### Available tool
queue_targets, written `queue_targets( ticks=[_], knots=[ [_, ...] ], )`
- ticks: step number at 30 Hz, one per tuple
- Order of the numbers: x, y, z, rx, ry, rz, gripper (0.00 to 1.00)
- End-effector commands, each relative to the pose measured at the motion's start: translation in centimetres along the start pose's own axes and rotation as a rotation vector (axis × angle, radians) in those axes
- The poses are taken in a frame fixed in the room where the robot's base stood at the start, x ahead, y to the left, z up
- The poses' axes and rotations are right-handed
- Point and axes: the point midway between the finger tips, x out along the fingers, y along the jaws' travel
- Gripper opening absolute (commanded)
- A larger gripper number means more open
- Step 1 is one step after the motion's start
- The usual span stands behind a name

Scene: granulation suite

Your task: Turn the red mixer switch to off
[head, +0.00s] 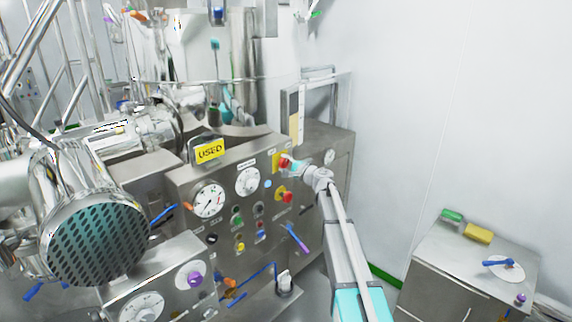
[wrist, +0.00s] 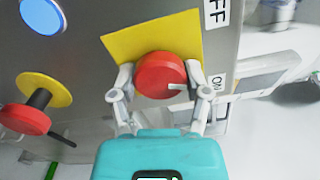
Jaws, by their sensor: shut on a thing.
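The red mixer switch (wrist: 158,74) is a round red knob on a yellow square plate (wrist: 125,47) in the wrist view. A pale pointer on its right side points toward the ON label (wrist: 217,84); the OFF label (wrist: 216,12) is higher up the same strip. My gripper (wrist: 160,80) is shut on the knob, one finger on each side. In the head view the red switch (head: 284,161) is at the upper right of the steel panel, partly hidden by my gripper (head: 292,165).
A second red knob on a yellow disc (head: 284,196) sits below the switch. A blue button (wrist: 43,14) lies left of it in the wrist view. A purple-tipped lever (head: 298,240) sticks out lower down. A steel cabinet (head: 450,275) stands at the right, with clear floor between.

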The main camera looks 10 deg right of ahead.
Motion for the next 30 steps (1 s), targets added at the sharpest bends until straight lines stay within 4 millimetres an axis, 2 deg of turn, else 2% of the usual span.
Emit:
queue_targets(
  ticks=[30],
  knots=[
    [0.16,0.10,0.05,-0.951,-0.001,-0.001,0.14]
  ],
)
